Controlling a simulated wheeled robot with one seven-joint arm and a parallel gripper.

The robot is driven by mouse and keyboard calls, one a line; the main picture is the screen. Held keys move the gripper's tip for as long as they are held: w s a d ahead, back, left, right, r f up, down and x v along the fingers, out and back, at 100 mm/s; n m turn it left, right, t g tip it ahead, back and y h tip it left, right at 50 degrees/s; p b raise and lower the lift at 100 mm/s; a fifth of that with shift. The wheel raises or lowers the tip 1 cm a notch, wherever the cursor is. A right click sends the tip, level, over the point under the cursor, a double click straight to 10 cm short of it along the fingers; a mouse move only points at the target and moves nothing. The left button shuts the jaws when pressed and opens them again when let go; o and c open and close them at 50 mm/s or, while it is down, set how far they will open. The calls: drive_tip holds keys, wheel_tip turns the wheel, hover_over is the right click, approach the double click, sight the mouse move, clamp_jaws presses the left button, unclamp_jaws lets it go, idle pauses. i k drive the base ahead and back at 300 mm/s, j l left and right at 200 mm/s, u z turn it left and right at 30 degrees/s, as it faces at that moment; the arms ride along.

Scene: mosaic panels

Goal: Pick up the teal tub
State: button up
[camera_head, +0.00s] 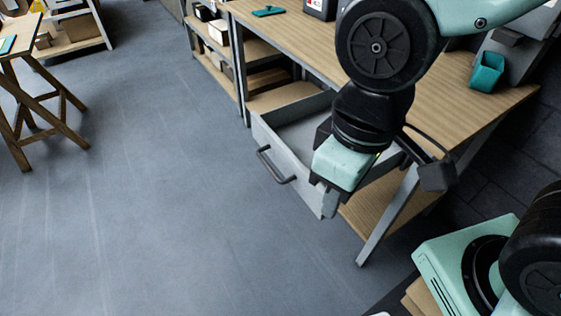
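The teal tub (487,72) is a small tapered container with an open top. It stands on the wooden workbench top (452,92) at the upper right, beside a grey machine. My gripper (332,192) hangs in front of the bench, over the open drawer, well to the left of the tub and lower in the picture. It is apart from the tub. Its fingers are mostly hidden behind its mint housing, so I cannot tell if they are open or shut. Nothing is seen held.
A grey drawer (264,137) is pulled out from the bench, with a dark handle (276,166). A flat teal item (268,11) lies on the bench at the back. A wooden trestle table (18,98) stands at left. The grey floor (150,210) between is clear.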

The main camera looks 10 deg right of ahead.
sight(489, 70)
drive_tip(key=z, duration=1.35)
